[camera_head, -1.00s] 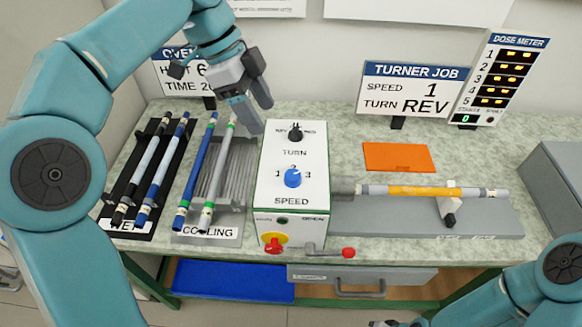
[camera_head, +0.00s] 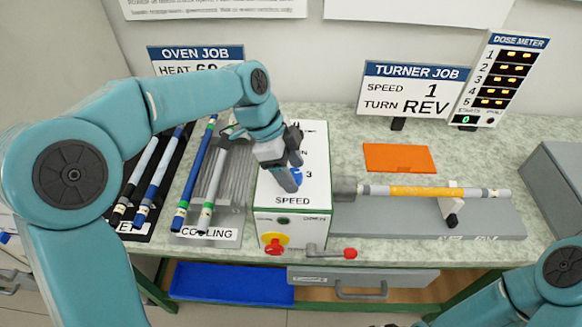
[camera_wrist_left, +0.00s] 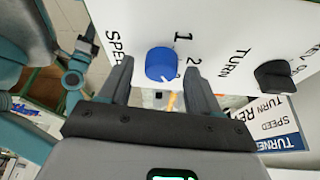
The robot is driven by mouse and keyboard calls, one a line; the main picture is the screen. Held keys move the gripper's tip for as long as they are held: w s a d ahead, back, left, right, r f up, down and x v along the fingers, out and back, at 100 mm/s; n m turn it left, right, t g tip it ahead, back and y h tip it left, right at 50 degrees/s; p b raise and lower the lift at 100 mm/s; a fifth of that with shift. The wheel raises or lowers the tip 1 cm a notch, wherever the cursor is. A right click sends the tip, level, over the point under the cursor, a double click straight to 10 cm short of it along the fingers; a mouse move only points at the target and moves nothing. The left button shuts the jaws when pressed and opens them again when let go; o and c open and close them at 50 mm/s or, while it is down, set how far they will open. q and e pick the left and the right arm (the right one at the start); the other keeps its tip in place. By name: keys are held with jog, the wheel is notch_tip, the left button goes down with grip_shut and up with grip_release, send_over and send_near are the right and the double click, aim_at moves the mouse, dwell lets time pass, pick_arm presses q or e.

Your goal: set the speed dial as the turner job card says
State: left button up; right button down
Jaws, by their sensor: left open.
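The turner job card (camera_head: 412,90) reads SPEED 1, TURN REV. My left gripper (camera_head: 290,178) is open over the dial. In the left wrist view its fingers (camera_wrist_left: 158,68) lie either side of the dial, with no clear contact. The black turn knob (camera_wrist_left: 275,75) is further along the panel. My right gripper is out of view.
Racks with several rods (camera_head: 160,170) stand left of the box. A rod with an orange section (camera_head: 412,191) lies along the turner to the right. An orange sheet (camera_head: 398,158) lies behind it. A red-handled lever (camera_head: 349,253) and a red-and-yellow switch (camera_head: 274,243) are at the box front.

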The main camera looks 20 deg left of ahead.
pick_arm(q)
jog(key=shift+c, duration=0.6)
jog(key=c, duration=0.9)
